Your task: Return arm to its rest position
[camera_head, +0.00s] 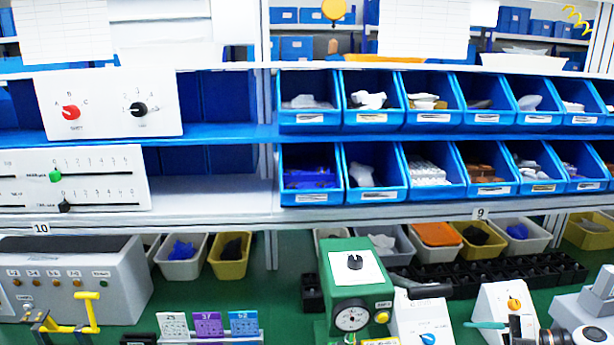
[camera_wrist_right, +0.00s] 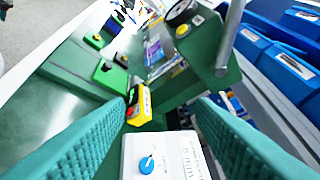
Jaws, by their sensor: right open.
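My right gripper (camera_wrist_right: 160,106) shows in the right wrist view as two teal fingers set wide apart, open with nothing between them. Beyond them is a white box with a blue rotary knob (camera_wrist_right: 147,164). In the head view, a teal finger of this gripper (camera_head: 484,325) shows low at the right, between the white box with the blue knob (camera_head: 428,338) and the white box with the orange knob (camera_head: 514,304). The gripper appears clear of both knobs.
A green box with a black knob and dial (camera_head: 352,285) stands left of the white boxes. A shelf edge (camera_head: 400,215) with blue bins runs above the bench. A panel with red and black knobs (camera_head: 108,104) is at upper left. Yellow handles (camera_head: 85,312) stand at lower left.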

